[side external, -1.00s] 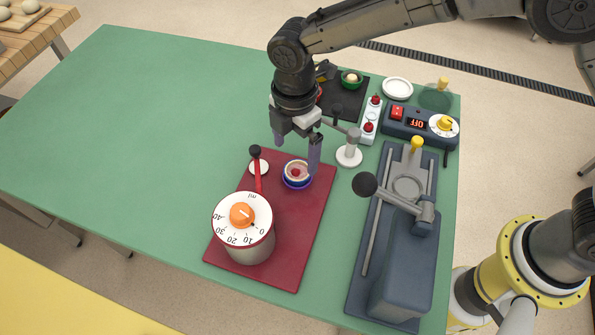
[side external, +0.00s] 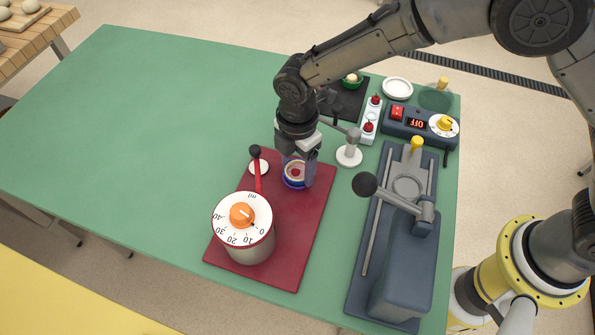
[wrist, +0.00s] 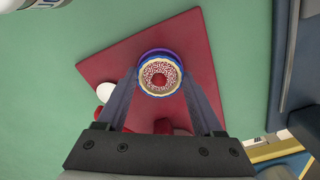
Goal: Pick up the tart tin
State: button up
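The tart tin (side external: 295,178) is small, round and blue-purple, with a pale ring and a red centre inside. It sits upright on the dark red board (side external: 290,240). My gripper (side external: 297,175) points down at the tin, one finger on each side of it. In the wrist view the tin (wrist: 160,54) lies between the two fingertips (wrist: 160,80), which meet its sides with almost no gap. The fingers appear shut on it. The tin shows no visible lift from the board. The fingers hide part of its side.
A dial timer (side external: 243,225) and a red lever with a black knob (side external: 256,165) stand left of the tin. A white-based post (side external: 349,156) stands close at right, with a grey lever press (side external: 405,245) beyond. The green table's left side (side external: 130,120) is clear.

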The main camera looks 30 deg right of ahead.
jog(key=c, duration=0.8)
jog(key=shift+c, duration=0.2)
jog(key=shift+r, duration=0.1)
